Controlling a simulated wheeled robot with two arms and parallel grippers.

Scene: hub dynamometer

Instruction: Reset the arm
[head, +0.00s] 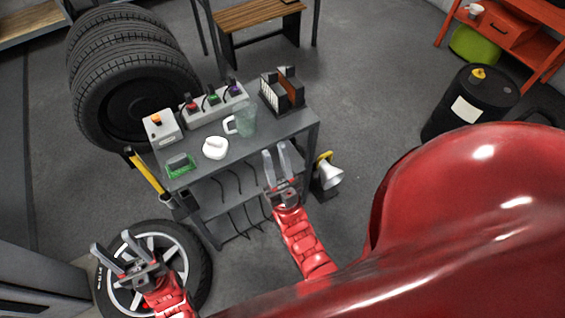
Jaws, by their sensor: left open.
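My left gripper (111,241) is at the lower left, above a wheel with a light spoked rim (178,242). Its fingers are spread and nothing is between them. My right gripper (275,150) is near the right front side of a grey shelf cart (240,152). Its two fingers point up in the picture with a narrow gap between them, and they hold nothing. Both of my red arms come in from the bottom of the view.
The cart top carries a clear jug (245,120), a white lidded item (215,147), a green tray (181,172), a switch box (162,130) and a file holder (282,95). Stacked tyres (135,75) stand behind left. A black barrel (465,105) stands right.

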